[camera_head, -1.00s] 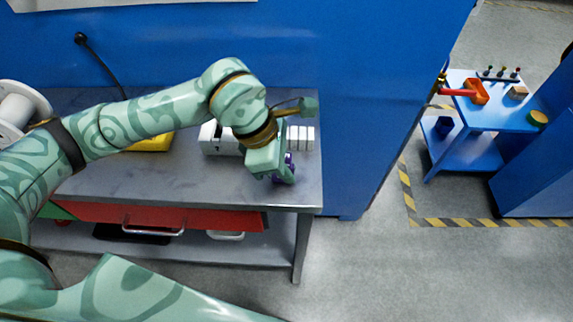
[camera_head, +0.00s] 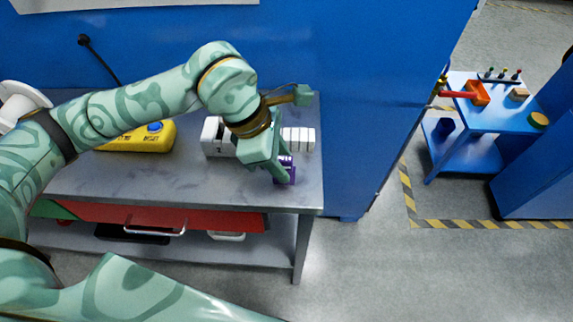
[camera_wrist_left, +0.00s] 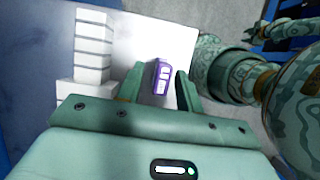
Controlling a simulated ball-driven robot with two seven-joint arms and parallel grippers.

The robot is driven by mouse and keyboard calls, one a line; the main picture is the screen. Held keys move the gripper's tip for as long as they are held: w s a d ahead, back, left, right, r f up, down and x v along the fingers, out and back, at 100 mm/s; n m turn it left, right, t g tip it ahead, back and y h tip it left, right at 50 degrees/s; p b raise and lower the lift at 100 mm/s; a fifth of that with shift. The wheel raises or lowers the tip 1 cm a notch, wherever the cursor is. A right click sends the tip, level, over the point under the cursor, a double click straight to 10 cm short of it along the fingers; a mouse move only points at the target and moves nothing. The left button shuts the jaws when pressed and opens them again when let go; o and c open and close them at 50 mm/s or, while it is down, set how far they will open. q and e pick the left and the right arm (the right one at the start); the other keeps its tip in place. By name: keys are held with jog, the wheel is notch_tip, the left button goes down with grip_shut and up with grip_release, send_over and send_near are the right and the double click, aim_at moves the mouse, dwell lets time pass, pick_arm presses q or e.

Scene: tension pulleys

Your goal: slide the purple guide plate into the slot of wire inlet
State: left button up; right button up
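The purple guide plate (camera_head: 291,172) is at the front right part of the grey table, partly hidden by my left gripper (camera_head: 282,168) in the head view. In the left wrist view the plate (camera_wrist_left: 161,77) shows white openings and sits between the fingertips of my left gripper (camera_wrist_left: 160,84), with gaps on both sides. The left gripper is open. The white wire inlet (camera_head: 299,139), with a ribbed side, stands just behind; its white blocks (camera_wrist_left: 94,45) are left of the plate in the wrist view. Its slot cannot be made out.
A yellow box with a blue button (camera_head: 138,138) stands left on the grey table (camera_head: 120,182). A blue wall (camera_head: 350,100) rises behind. The table's front edge is close to the plate. A blue cart (camera_head: 490,120) stands far right.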

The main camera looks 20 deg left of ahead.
pick_arm(q)
jog(key=p+v, duration=0.2)
jog(key=v, duration=1.1)
